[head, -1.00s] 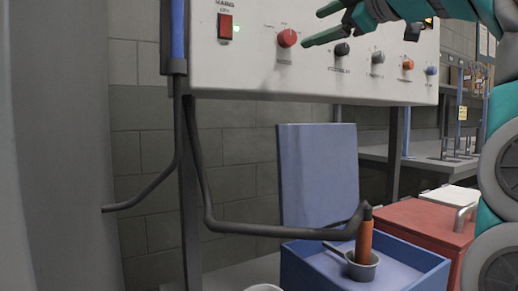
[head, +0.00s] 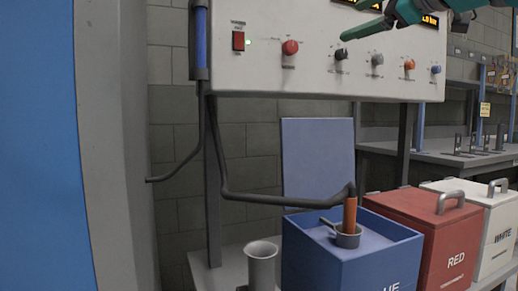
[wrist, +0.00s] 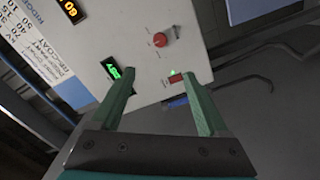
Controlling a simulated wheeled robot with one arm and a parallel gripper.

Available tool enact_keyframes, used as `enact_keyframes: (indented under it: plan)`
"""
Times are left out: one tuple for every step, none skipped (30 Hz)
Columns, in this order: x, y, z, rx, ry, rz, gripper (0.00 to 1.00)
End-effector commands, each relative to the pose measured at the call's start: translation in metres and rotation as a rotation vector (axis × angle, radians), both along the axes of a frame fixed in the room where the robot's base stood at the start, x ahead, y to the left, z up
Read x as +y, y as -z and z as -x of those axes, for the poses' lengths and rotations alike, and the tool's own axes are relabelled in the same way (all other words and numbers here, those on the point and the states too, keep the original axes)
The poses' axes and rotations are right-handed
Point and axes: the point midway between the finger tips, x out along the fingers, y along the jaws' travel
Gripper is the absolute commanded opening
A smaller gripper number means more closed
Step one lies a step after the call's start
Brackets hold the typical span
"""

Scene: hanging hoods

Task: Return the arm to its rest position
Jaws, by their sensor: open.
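My gripper (wrist: 162,100) is open and empty in the wrist view, its two green fingers spread in front of the grey control panel (wrist: 140,45). Between and beyond the fingers are a red knob (wrist: 160,40) and a red switch with a small green light. In the head view my green gripper (head: 365,30) shows at the top, in front of the panel (head: 260,70) and above its row of knobs. It appears apart from the knobs. Part of my arm is cut off by the top edge.
A bent dark pipe ends at an orange-brown rod (head: 350,215) over the pot. A red box (head: 425,235), a white box (head: 490,215) and a grey cup (head: 261,266) stand nearby.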

Motion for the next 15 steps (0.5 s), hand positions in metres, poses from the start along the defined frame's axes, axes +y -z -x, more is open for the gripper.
enact_keyframes:
  plan:
    - [0.001, 0.001, -0.001, 0.006, -0.002, -0.002, 0.78]
    - [0.003, 0.004, -0.002, 0.017, -0.004, -0.005, 0.78]
    - [0.005, 0.007, -0.003, 0.030, -0.006, -0.008, 0.78]
    - [0.007, 0.009, -0.004, 0.040, -0.007, -0.011, 0.78]
    - [0.008, 0.011, -0.005, 0.050, -0.010, -0.014, 0.78]
    - [0.010, 0.015, -0.006, 0.063, -0.011, -0.019, 0.78]
    - [0.012, 0.017, -0.007, 0.073, -0.013, -0.023, 0.78]
    - [0.014, 0.019, -0.008, 0.084, -0.013, -0.026, 0.78]
    - [0.016, 0.023, -0.009, 0.098, -0.015, -0.032, 0.78]
    - [0.018, 0.026, -0.010, 0.111, -0.016, -0.036, 0.78]
    - [0.020, 0.029, -0.011, 0.124, -0.018, -0.040, 0.78]
    - [0.023, 0.035, -0.013, 0.145, -0.020, -0.046, 0.78]
    - [0.025, 0.039, -0.015, 0.161, -0.022, -0.051, 0.78]
    - [0.028, 0.044, -0.016, 0.179, -0.023, -0.056, 0.78]
    - [0.031, 0.050, -0.018, 0.202, -0.023, -0.064, 0.78]
